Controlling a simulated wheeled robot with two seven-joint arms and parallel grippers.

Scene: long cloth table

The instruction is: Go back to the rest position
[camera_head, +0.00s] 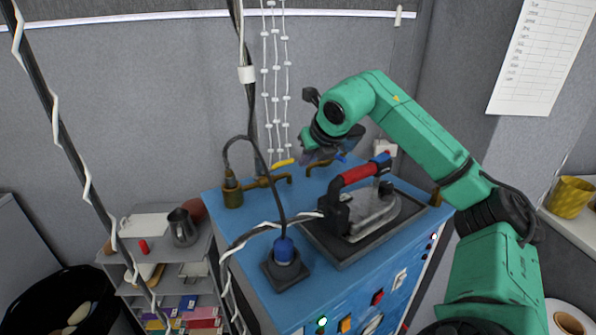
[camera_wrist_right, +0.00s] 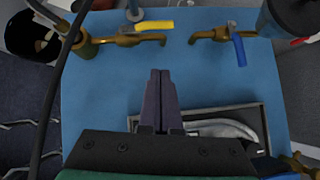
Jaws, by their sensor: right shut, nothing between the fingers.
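My right arm, green, comes in from the right in the head view and bends over the blue-topped cabinet (camera_head: 222,212). My right gripper (camera_head: 310,158) hangs above the back part of the top, near the brass taps. In the right wrist view its two dark fingers (camera_wrist_right: 162,75) are together and hold nothing. An iron (camera_head: 362,200) with a red handle stands on a dark tray (camera_head: 345,262) in front of the gripper. Part of the iron shows beside the fingers in the wrist view (camera_wrist_right: 225,130). My left gripper is not in view.
A brass tap with a yellow handle (camera_head: 283,163) and another with a blue handle (camera_wrist_right: 239,48) stand at the back. A blue plug (camera_head: 284,250) with a black cable is at the front left. A grey shelf with a metal jug (camera_head: 182,228) stands left of the cabinet.

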